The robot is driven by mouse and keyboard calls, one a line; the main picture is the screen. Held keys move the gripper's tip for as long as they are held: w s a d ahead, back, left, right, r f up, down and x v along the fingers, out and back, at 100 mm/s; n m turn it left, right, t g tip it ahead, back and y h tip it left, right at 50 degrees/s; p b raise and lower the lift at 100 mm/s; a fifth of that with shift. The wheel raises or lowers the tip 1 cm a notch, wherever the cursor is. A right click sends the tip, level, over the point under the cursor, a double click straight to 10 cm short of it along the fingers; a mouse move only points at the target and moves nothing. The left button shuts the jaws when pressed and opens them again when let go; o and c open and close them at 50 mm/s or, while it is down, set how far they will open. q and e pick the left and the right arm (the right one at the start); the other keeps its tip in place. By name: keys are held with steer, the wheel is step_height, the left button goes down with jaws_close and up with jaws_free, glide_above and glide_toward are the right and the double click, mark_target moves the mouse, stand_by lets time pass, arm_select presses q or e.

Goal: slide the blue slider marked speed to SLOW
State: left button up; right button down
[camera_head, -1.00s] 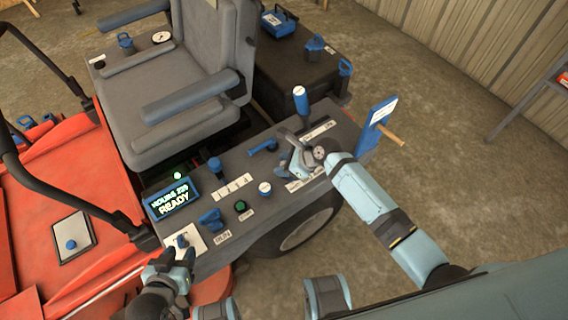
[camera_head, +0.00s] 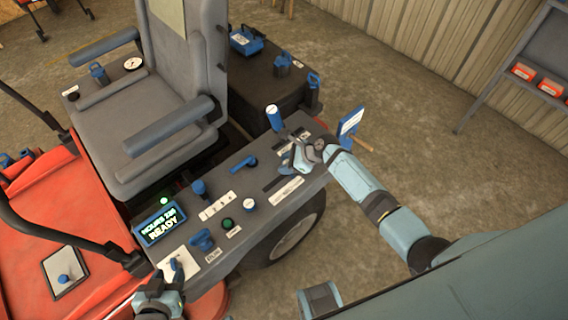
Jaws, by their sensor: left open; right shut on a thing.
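My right gripper (camera_head: 297,160) is shut at the far right part of the dark control panel (camera_head: 188,220), over a dark slot. Its jaws are on a small blue piece, which I take to be the speed slider; most of it is hidden by the fingers. A bare stretch of the slot (camera_head: 275,183) shows to the left of the gripper. A white label strip (camera_head: 287,190) lies along the slot's near side; its words are too small to read. My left gripper (camera_head: 168,287) is open and empty, near the switch plate at the panel's near left corner.
The seat (camera_head: 165,110) is behind.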

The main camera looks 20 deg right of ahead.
steer(key=c, duration=0.7)
jaws_free()
steer(key=shift+w+d, duration=0.1)
steer(key=shift+d, duration=0.15)
steer(key=shift+o, duration=0.2)
steer(key=shift+r, duration=0.25)
step_height(320, 180, up, 20)
steer(key=p, duration=0.3)
steer(key=shift+f, duration=0.25)
